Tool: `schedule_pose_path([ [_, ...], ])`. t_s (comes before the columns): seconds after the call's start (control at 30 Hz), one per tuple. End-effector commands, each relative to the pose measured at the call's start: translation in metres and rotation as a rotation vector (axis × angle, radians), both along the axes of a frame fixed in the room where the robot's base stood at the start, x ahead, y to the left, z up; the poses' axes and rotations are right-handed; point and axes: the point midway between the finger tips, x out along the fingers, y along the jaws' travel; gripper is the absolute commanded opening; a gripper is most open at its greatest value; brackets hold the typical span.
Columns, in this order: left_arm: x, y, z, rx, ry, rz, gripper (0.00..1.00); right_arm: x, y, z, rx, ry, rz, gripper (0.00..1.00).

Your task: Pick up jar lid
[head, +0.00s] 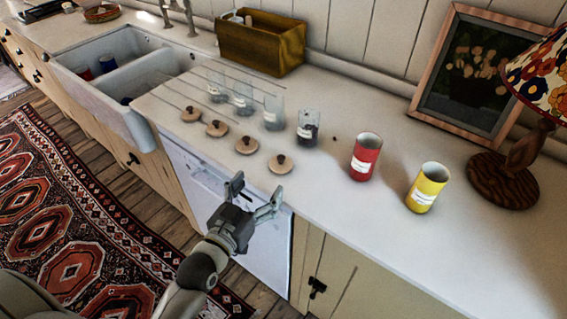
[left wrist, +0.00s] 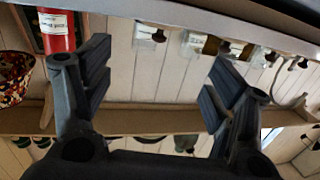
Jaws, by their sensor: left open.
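Several round wooden jar lids with dark knobs lie in a row near the counter's front edge; the nearest lid (head: 281,164) is at the right end, with another lid (head: 247,145) beside it. Behind them stand several clear glass jars, including an empty one (head: 272,112) and one with dark contents (head: 308,127). My left gripper (head: 255,194) is open and empty by the counter's front edge, a little short of the nearest lid. In the left wrist view the open fingers (left wrist: 155,95) frame a bare wall; jars (left wrist: 150,36) show upside down beyond. My right gripper is out of view.
A red canister (head: 366,156) and a yellow canister (head: 427,187) stand right of the jars. A lamp (head: 505,180) and framed picture (head: 478,75) are at the right. A wooden box (head: 260,45) and white sink (head: 115,75) are to the left. The front right counter is clear.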

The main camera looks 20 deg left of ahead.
Motion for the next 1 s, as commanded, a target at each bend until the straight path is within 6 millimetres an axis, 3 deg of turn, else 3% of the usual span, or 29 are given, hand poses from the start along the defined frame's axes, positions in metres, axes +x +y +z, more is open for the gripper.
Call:
schedule_pose_path([
  [0.3,0.042,-0.006,0.002,-0.003,-0.010,0.002,0.79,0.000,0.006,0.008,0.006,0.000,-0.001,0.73],
  [0.57,0.060,-0.010,0.002,-0.003,-0.009,0.001,0.79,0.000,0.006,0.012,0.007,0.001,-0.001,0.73],
  [0.8,0.093,-0.016,0.002,-0.002,-0.007,0.001,0.79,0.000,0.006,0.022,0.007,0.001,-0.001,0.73],
  [1.0,0.105,-0.018,0.000,-0.002,-0.006,0.001,0.79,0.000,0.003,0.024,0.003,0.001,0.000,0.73],
])
